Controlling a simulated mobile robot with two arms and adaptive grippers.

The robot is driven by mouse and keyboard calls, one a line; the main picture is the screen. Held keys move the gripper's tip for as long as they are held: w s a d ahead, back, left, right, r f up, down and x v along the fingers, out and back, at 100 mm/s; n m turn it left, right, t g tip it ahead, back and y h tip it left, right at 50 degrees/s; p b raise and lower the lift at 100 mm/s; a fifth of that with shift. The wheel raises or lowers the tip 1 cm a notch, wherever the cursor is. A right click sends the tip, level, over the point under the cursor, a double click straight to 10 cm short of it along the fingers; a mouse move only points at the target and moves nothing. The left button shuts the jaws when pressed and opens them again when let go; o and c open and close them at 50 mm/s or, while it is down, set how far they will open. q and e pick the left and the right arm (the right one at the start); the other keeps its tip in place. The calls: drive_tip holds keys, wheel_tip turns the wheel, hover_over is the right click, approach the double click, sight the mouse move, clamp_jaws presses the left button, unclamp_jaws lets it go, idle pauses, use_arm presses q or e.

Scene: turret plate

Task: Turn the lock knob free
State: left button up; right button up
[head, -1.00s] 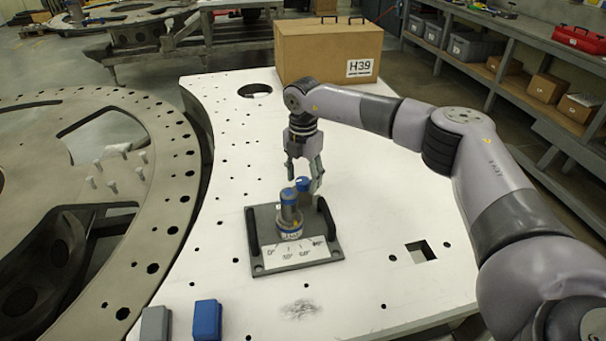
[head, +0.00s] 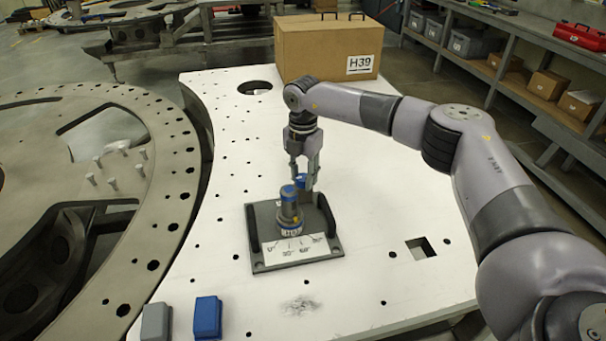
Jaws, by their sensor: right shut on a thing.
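A dark grey plate (head: 262,262) lies on the white table, with a black handle at each side and a white angle scale (head: 292,249) along its front. A grey post with a blue cap (head: 289,208) stands upright on the plate. Just behind it, partly hidden by the post and the fingers, is the blue lock knob (head: 301,180). My right gripper (head: 305,182) comes down from above and is shut on the lock knob. My left gripper is not in view.
A blue block (head: 207,318) and a grey block (head: 156,322) are at the table's front left. A cardboard box (head: 325,55) stands at the back. The white table (head: 370,220) is clear right of the plate, apart from a square hole.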

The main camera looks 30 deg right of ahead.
drive_tip(key=shift+n, duration=0.4)
drive_tip(key=shift+c, duration=0.2)
drive_tip(key=n+b, duration=0.1)
drive_tip(key=n, duration=0.2)
drive_tip(key=shift+b, duration=0.3)
drive_tip(key=n+b, duration=0.1)
drive_tip(key=n, duration=0.4)
drive_tip(key=shift+b, duration=0.35)
drive_tip(key=n+b, duration=0.1)
drive_tip(key=n, duration=0.3)
drive_tip(key=shift+n, duration=0.4)
drive_tip(key=n, duration=0.4)
drive_tip(key=shift+r+b, duration=0.1)
drive_tip(key=shift+b, duration=0.25)
drive_tip(key=shift+w+n, duration=0.1)
drive_tip(key=shift+n, duration=0.2)
drive_tip(key=o, duration=1.1)
drive_tip(key=shift+o, duration=0.2)
